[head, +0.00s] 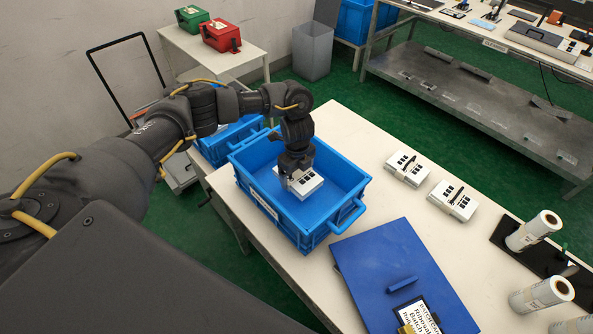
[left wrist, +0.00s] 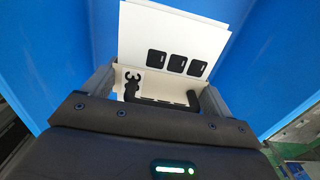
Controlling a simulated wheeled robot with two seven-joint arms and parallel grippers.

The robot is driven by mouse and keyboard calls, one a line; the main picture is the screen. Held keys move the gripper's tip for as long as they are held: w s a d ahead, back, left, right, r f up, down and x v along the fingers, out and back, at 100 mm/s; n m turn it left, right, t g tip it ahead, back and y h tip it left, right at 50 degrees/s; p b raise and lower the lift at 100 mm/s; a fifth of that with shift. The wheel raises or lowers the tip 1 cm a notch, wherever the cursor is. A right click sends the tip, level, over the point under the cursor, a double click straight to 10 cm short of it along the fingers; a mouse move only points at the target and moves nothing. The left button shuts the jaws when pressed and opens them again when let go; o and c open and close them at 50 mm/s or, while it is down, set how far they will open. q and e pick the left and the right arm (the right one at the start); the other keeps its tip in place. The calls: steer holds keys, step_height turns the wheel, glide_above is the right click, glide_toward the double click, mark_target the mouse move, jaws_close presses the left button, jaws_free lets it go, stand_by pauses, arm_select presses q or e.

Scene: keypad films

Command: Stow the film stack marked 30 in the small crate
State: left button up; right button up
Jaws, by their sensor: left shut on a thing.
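A white film stack with black key marks (head: 310,186) is inside the blue crate (head: 342,214) on the table. It also shows in the left wrist view (left wrist: 170,38); no number can be read on it. My left gripper (head: 298,181) points down into the crate and is shut on this film stack. In the left wrist view its fingers (left wrist: 155,90) flank the stack, with blue crate walls around. I cannot tell whether the stack touches the crate floor. Two similar film stacks, one nearer the crate (head: 408,168) and one to its right (head: 453,200), lie on the table. My right gripper is not in view.
A blue lid (head: 385,268) with a label lies in front of the crate. Another blue crate (head: 222,142) is behind the left table edge. Bare tabletop lies between crate and stacks.

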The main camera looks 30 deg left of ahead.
arm_select(q)
steer(key=shift+f+b, duration=1.75)
steer(key=shift+f, duration=1.4)
steer(key=shift+f, duration=0.45)
steer(key=o, duration=0.9)
steer(key=shift+r, duration=0.1)
step_height(320, 180, up, 11)
steer(key=shift+f+p, duration=0.15)
steer(key=shift+p, duration=0.2)
step_height(320, 180, up, 9)
steer(key=p, duration=0.9)
